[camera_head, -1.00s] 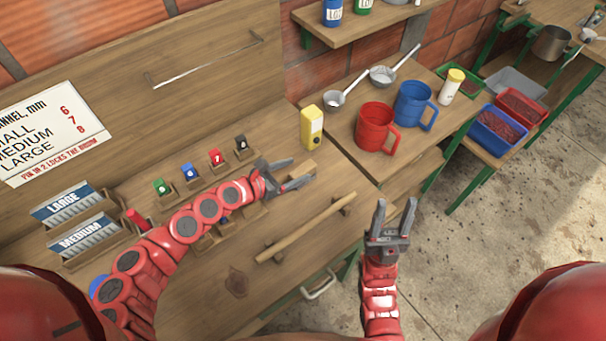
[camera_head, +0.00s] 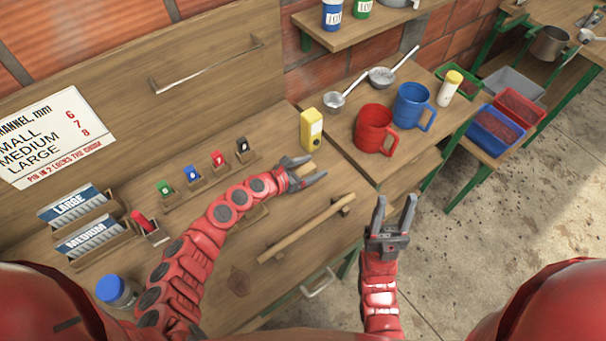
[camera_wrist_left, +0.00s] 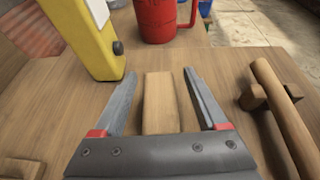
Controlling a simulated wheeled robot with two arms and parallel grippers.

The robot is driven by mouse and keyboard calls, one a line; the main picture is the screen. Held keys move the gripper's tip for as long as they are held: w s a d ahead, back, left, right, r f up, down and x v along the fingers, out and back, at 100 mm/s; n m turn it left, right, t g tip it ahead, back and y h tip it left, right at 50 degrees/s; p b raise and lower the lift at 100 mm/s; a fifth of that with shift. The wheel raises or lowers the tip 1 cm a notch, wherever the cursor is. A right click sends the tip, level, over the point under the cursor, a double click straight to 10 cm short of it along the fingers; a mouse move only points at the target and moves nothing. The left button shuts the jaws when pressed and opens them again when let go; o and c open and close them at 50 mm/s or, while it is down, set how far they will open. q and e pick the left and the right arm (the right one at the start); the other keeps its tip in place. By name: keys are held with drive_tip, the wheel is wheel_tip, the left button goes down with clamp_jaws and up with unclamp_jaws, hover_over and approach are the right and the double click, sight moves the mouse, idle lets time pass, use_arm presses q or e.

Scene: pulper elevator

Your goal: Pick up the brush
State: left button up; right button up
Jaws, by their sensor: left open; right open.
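A plain light wooden block (camera_wrist_left: 160,102), which may be the brush's wooden part, lies on the wooden bench top. No bristles show. My left gripper (camera_wrist_left: 160,76) is open, with one finger on each side of the block in the left wrist view and a gap to both. The block's near end is hidden by the gripper body. In the head view the left gripper (camera_head: 309,168) is over the bench, near the yellow box, and mostly covers the block. My right gripper (camera_head: 394,208) is open and empty, in front of the bench edge.
A yellow box (camera_head: 311,130) stands just beyond the left gripper. A wooden rod (camera_head: 300,231) rests on supports at the bench's front. A red mug (camera_head: 372,131) and blue mug (camera_head: 409,107) stand to the right. Small colored blocks (camera_head: 191,174) sit in holders at left.

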use_arm(q)
drive_tip(key=shift+c, duration=0.3)
clamp_jaws()
drive_tip(key=shift+r, duration=0.1)
wheel_tip(320, 180, up, 4)
wheel_tip(320, 180, up, 6)
drive_tip(key=shift+p, duration=0.9)
